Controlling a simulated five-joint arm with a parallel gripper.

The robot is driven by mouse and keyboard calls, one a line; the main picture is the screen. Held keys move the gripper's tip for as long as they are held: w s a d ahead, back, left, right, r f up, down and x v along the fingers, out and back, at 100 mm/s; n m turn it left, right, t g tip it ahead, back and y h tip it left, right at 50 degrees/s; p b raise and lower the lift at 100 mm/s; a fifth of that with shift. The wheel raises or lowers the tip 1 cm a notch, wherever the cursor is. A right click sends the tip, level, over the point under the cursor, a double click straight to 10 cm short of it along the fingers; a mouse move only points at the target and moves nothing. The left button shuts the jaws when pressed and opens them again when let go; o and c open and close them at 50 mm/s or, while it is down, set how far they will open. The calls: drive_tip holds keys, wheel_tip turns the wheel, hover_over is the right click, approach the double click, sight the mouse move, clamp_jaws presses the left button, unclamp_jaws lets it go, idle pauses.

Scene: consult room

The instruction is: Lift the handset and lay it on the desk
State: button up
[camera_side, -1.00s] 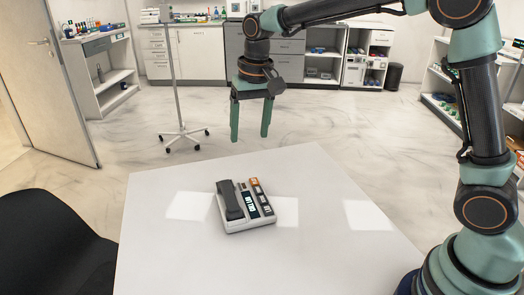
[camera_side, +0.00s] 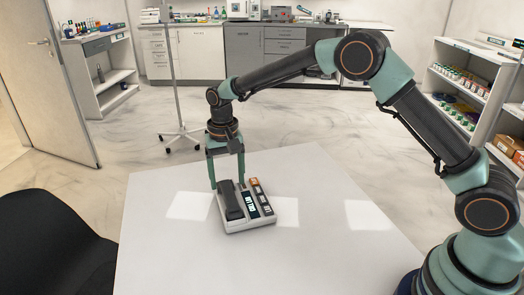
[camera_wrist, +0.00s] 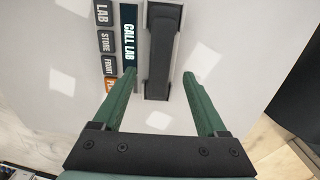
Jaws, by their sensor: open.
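The dark handset (camera_side: 231,203) rests in its cradle on the left side of a light desk phone (camera_side: 250,224), which stands on the white desk (camera_side: 200,262). My gripper (camera_side: 228,184) is open and pointing down at the phone's far edge. In the wrist view the handset (camera_wrist: 163,50) runs lengthwise ahead of the open fingers (camera_wrist: 160,76). Its near end lies between the two fingertips, with the left finger over the dark CALL LAB strip (camera_wrist: 129,35). I cannot tell how high the fingertips are above the handset.
Label keys (camera_wrist: 106,40) sit beside the strip on the phone. The desk around the phone is clear. A black chair (camera_side: 50,245) is at the left of the desk, and a wheeled pole stand (camera_side: 180,130) is behind it.

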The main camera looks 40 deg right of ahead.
sight(228, 192)
drive_tip(key=shift+d+f, duration=0.1)
drive_tip(key=shift+f, duration=2.65)
drive_tip(key=shift+w, duration=0.1)
clamp_jaws()
drive_tip(key=shift+r, duration=0.1)
wheel_tip(228, 192, up, 19)
drive_tip(key=s+d+f+m, duration=0.2)
drive_tip(key=s+d+f, duration=0.2)
drive_tip(key=d+f, duration=0.45)
drive_tip(key=s+d+f+m, duration=0.35)
drive_tip(key=d+f, duration=0.25)
drive_tip(key=d, duration=0.6)
drive_tip(key=shift+n, duration=0.45)
drive_tip(key=shift+s+a+f, duration=0.1)
drive_tip(key=shift+s+f, duration=0.05)
drive_tip(key=shift+f, duration=0.9)
drive_tip(key=shift+s+d+f, duration=0.1)
drive_tip(key=shift+s+f, duration=0.1)
drive_tip(key=shift+f, duration=0.9)
drive_tip(key=shift+s+a+f, duration=0.1)
drive_tip(key=shift+s+f, duration=0.05)
drive_tip(key=shift+f, duration=0.9)
drive_tip(key=shift+f, duration=0.6)
